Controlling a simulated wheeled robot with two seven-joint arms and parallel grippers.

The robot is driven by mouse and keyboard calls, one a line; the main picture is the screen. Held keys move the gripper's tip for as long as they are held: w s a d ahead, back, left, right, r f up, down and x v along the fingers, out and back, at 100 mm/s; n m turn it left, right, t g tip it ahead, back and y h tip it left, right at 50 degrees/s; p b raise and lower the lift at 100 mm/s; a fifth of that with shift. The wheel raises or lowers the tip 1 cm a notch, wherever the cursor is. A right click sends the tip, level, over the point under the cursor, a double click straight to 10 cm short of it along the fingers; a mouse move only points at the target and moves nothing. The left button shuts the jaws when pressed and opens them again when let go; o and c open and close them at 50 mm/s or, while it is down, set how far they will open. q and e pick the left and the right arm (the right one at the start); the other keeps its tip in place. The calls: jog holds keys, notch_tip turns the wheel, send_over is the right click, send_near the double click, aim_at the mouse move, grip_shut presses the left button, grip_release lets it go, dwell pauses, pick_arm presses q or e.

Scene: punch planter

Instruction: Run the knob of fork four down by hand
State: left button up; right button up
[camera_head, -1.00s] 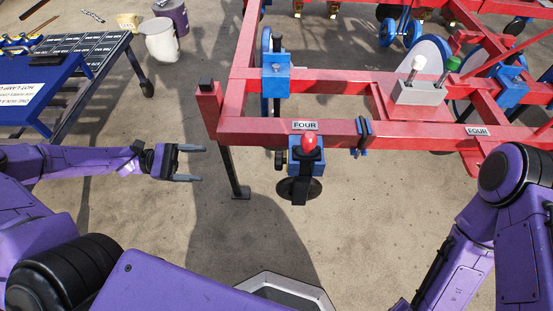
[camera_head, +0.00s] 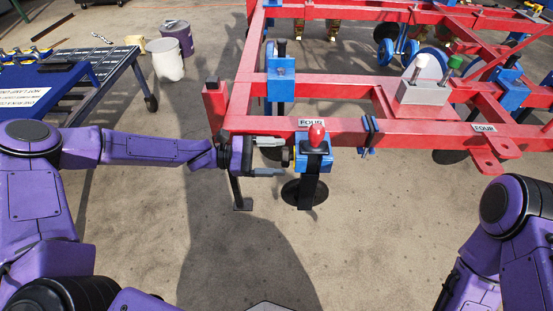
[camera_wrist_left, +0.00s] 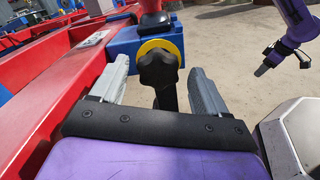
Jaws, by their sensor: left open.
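In the left wrist view the knob shows between the two grey fingers, with no visible grip. My right gripper (camera_wrist_left: 280,62) shows small at the upper right of that view; its jaw state is unclear.
The red frame beam (camera_head: 400,130) runs just above the gripper, and a red upright (camera_head: 214,105) with a dark leg (camera_head: 239,188) stands near the wrist. A dark round foot (camera_head: 304,192) sits below the fork. Open floor lies in front.

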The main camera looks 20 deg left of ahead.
pick_arm(q)
jog(key=shift+x, duration=0.8)
jog(key=c, duration=1)
jog(key=m+b, duration=0.4)
jog(key=m, duration=0.1)
jog(key=shift+s+f+m+b, duration=0.15)
jog(key=shift+m+b, duration=0.15)
jog(key=shift+b, duration=0.1)
jog(key=shift+c, duration=0.2)
jog(key=o, duration=1)
jog(key=shift+o, duration=0.2)
jog(key=shift+d, duration=0.1)
